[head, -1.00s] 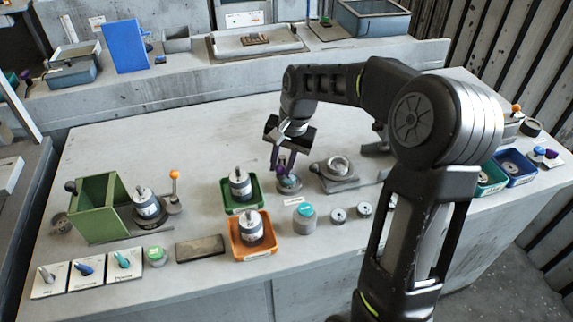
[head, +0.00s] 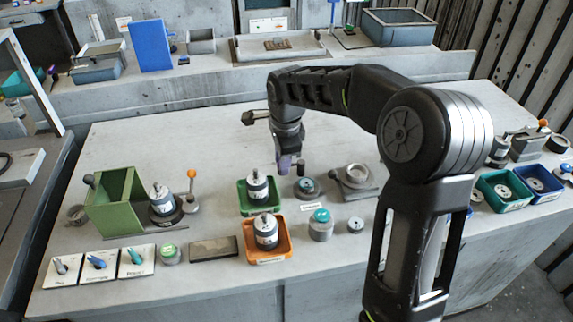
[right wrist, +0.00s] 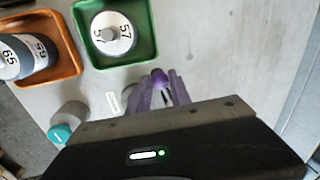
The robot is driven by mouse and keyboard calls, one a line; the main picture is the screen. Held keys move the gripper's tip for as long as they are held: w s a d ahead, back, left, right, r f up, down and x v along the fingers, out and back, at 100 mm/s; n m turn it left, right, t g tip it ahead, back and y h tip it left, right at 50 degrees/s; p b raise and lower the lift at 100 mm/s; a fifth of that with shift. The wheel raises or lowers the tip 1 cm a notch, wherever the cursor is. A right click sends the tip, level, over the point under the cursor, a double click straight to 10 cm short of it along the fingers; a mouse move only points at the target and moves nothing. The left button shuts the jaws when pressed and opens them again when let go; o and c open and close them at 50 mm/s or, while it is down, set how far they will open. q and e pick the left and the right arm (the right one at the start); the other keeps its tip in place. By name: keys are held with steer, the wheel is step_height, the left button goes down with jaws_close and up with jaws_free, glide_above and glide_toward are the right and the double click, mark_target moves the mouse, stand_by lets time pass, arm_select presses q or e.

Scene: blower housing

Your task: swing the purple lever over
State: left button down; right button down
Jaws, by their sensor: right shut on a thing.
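The purple lever's knob (right wrist: 160,78) shows between the fingertips of my right gripper (right wrist: 162,92) in the right wrist view. In the head view my right gripper (head: 286,163) points down at the table, shut on the purple lever, and mostly hides it. The lever's round grey base (head: 307,188) with a teal-blue centre stands just right of the fingertips. The lever seems to lean left from this base; its shaft is hard to see. My left gripper is in neither view.
A green tray (head: 244,207) holding a grey cylinder is close left of the gripper. An orange tray (head: 268,258) with another cylinder is in front. The table behind is clear.

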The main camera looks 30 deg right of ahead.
steer(key=shift+w+d+m+h, duration=0.15)
steer(key=shift+w+m, duration=0.3)
steer(key=shift+m, duration=0.4)
steer(key=shift+w+m+h, duration=0.15)
steer(key=shift+w+m, duration=0.25)
steer(key=shift+m, duration=0.45)
steer(key=shift+r, duration=0.1)
steer(key=c, duration=1.2)
jaws_free()
steer(key=shift+b+v, duration=0.5)
steer(key=shift+v, duration=3.35)
steer(key=shift+w, duration=0.1)
